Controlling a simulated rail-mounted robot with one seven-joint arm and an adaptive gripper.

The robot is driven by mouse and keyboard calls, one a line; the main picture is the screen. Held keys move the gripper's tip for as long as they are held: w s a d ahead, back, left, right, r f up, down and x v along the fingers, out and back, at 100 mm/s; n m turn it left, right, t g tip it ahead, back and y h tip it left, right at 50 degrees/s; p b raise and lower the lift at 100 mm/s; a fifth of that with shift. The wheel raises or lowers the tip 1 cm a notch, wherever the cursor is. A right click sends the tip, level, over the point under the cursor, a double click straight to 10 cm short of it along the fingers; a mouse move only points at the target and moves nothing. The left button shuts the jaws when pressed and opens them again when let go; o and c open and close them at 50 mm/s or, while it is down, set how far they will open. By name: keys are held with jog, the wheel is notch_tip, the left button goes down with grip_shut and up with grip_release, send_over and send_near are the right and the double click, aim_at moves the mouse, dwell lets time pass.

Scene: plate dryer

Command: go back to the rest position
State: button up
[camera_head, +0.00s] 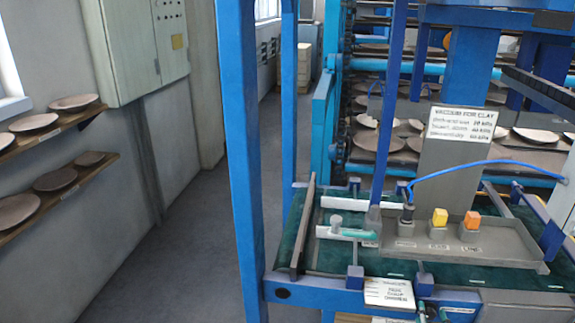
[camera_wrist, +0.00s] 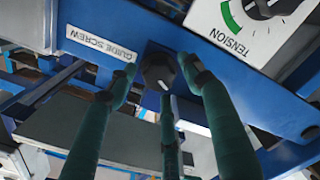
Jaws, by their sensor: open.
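My gripper (camera_wrist: 160,82) shows in the wrist view as slim green fingers reaching up from the bottom edge. It is open, with its tips spread around a black knob (camera_wrist: 157,72) on a blue beam. I cannot tell whether any fingertip touches the knob. A white label reading "GUIDE SCREW" (camera_wrist: 101,43) is left of the knob.
A white "TENSION" dial panel (camera_wrist: 262,22) is close by at upper right. In the head view, a blue post (camera_head: 240,150) stands beside the machine's grey tray (camera_head: 500,245). Wall shelves (camera_head: 62,185) hold plates at left. The floor (camera_head: 180,245) between is clear.

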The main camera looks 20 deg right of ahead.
jog(key=m, duration=0.3)
jog(key=m+b, duration=0.1)
jog(key=m, duration=0.9)
jog(key=shift+d+r+b, duration=0.1)
jog(key=shift+b, duration=0.25)
jog(key=shift+s, duration=0.1)
